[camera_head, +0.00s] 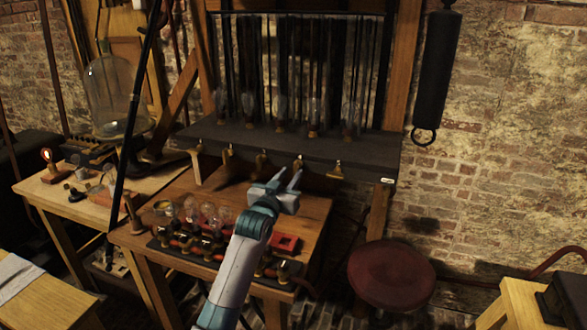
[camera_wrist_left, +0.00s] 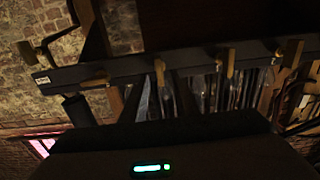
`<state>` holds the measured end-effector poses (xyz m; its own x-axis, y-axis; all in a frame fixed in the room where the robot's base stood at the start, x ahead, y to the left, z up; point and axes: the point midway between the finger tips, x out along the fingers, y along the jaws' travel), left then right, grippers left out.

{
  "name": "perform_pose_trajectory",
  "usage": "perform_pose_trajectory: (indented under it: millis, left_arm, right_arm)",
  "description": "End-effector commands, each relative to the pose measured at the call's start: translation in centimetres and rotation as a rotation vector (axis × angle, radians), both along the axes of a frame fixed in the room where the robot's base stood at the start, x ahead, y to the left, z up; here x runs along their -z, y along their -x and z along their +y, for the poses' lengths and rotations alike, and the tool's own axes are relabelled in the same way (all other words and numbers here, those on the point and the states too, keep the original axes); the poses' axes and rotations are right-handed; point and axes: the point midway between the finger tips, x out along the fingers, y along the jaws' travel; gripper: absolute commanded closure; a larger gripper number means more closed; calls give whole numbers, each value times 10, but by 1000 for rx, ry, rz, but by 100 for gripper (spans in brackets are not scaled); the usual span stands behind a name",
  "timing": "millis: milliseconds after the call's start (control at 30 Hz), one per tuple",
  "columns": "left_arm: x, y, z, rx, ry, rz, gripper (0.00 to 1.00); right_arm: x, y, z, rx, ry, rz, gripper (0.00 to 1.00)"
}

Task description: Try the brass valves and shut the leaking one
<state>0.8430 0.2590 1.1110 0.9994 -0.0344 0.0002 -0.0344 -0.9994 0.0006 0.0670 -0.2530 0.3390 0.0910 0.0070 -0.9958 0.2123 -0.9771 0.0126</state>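Several brass valves line the front edge of a dark shelf in the head view, among them a left one (camera_head: 228,158), a middle one (camera_head: 262,162), one near my gripper (camera_head: 298,164) and a right one (camera_head: 337,171). The wrist view shows the row upside down, including an end valve (camera_wrist_left: 95,82) and others (camera_wrist_left: 160,72). I cannot see which one leaks. My left gripper (camera_head: 290,173) has its fingers apart and empty, just in front of and below the shelf edge. I cannot tell whether it touches a valve. My right gripper is out of view.
Glass jars (camera_head: 314,120) stand on the shelf. A dark cylinder (camera_head: 436,70) hangs at right. A red stool (camera_head: 391,275) stands lower right.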

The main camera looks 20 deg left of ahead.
Motion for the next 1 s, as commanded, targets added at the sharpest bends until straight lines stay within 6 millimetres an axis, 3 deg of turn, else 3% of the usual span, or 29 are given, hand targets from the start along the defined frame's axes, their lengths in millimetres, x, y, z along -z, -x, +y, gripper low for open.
perform_pose_trajectory:
  millis: [300, 700, 733, 833, 1000]
  left_arm:
    - [-1, -29, -1, 0, 0, 1, 73]
    - [0, -33, -1, 0, 0, 0, 73]
    - [0, -33, -1, 0, 0, 0, 75]
    - [0, -33, -1, 0, 0, 0, 99]
    - [0, -33, -1, 0, 0, 1, 100]
  right_arm:
    - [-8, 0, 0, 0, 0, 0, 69]
    - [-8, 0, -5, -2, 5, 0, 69]
    - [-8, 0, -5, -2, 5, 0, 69]
    - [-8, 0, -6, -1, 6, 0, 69]
    - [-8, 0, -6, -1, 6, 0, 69]
